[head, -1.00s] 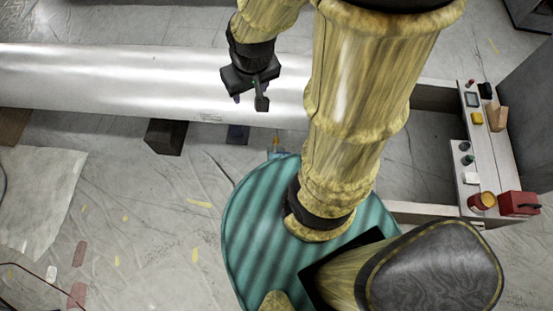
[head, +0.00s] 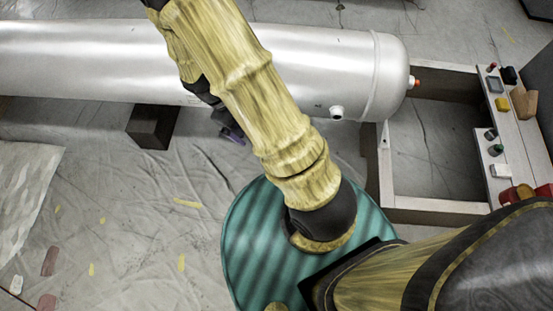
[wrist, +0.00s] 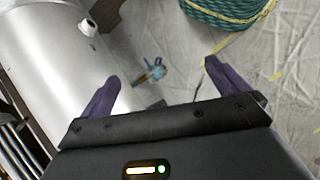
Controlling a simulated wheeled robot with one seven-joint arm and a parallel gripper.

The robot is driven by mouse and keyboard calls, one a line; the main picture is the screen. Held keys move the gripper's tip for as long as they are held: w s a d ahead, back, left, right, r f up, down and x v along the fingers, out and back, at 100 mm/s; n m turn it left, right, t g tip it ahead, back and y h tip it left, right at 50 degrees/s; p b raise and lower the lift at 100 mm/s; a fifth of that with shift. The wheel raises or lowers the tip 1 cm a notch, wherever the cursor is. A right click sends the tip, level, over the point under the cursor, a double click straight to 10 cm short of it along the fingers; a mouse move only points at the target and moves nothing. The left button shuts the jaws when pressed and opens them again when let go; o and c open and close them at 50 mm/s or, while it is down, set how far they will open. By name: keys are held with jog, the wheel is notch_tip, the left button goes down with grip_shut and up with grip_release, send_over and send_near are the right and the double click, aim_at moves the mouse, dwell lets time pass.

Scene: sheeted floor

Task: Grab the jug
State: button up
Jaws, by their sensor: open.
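No object is clearly recognisable as the jug. A small blue item (wrist: 155,69) with a yellow-brown part lies on the sheeted floor in the wrist view, beyond and between my fingertips; it is too small to tell whether it is the jug. In the head view my arm covers the spot where it lay. My gripper (wrist: 164,73) is open and empty, its two purple fingers apart. In the head view it is mostly hidden behind my arm, with a purple finger (head: 233,135) showing beside the silver tank.
A big silver tank (head: 95,58) lies across the back, with a dark block (head: 151,126) at its near side. A pale frame (head: 440,205) stands right, with red items (head: 517,195) and other small things on its edge. Sheeted floor is open at left front.

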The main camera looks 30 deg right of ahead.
jog(key=w+f+n+t+h+b, duration=0.2)
jog(key=f+b, duration=0.9)
jog(key=f, duration=0.8)
jog(key=w+f+n+t+h+b, duration=0.2)
jog(key=f+n+t+h+b, duration=0.3)
jog(key=f, duration=1.5)
jog(key=w+d+f+n+t+h+b, duration=0.1)
jog(key=w+f+n+t+h+b, duration=0.2)
jog(key=f+n+b, duration=0.7)
notch_tip(320, 180, down, 10)
jog(key=t+h+b, duration=0.1)
jog(key=b, duration=0.8)
jog(key=shift+f+t, duration=0.2)
jog(key=shift+t, duration=0.1)
jog(key=shift+d, duration=0.15)
jog(key=shift+d, duration=0.1)
jog(key=b+x, duration=0.1)
jog(key=x, duration=1.1)
jog(key=shift+b, duration=0.4)
jog(key=shift+w, duration=0.1)
